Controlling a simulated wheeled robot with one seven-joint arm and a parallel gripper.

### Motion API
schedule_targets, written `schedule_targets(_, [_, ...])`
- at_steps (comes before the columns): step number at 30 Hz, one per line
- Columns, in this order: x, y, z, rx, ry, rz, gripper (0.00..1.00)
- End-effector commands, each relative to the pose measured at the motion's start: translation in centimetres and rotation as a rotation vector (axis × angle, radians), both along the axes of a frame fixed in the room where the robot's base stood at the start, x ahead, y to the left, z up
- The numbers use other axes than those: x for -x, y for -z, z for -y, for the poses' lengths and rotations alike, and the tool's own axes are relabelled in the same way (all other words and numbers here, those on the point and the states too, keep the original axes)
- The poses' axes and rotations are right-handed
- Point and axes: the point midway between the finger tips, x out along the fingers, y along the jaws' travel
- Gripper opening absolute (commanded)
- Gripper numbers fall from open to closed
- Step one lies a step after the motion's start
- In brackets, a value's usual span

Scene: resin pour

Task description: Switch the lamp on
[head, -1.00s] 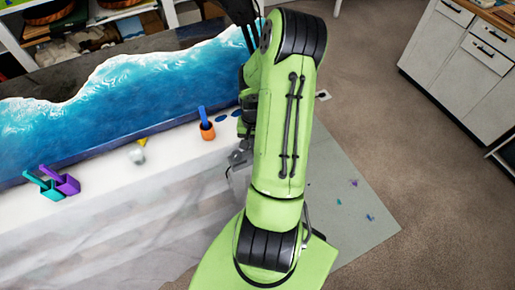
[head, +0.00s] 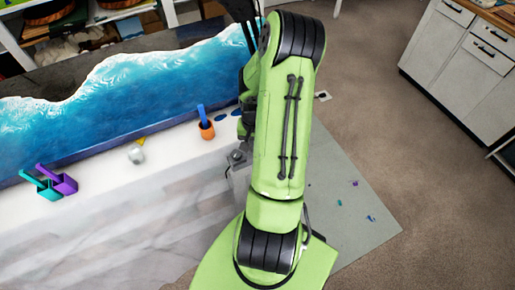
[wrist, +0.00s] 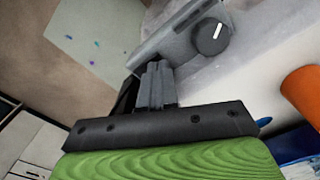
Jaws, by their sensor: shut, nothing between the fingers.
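A round dark grey knob (wrist: 212,36) with a white pointer line sits on a grey housing (wrist: 170,32) in the wrist view. In the head view the knob (head: 238,157) is at the right end of the white table, just left of my arm. My gripper (wrist: 158,68) is shut and empty. In the wrist view its fingertips are at the edge of the grey housing, below and left of the knob; I cannot tell whether they touch the housing. In the head view my arm hides the fingertips. I cannot make out a lamp head or any light from it.
The white table (head: 110,215) carries a blue wave-patterned slab (head: 150,85). Near its front edge stand an orange cup (head: 207,131) with a blue stick, a small pale round object (head: 136,154), and purple (head: 66,184) and teal (head: 50,190) containers. A grey mat (head: 350,200) lies on the floor at right.

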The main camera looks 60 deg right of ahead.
Motion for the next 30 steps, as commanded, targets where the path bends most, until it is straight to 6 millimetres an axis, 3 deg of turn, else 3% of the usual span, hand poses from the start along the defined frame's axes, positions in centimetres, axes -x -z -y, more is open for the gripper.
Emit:
schedule_targets(8, [0.0,0.0,0.0,0.000,0.000,0.000,0.00])
schedule_targets(30, [0.0,-6.8,0.0,0.000,0.000,0.000,0.00])
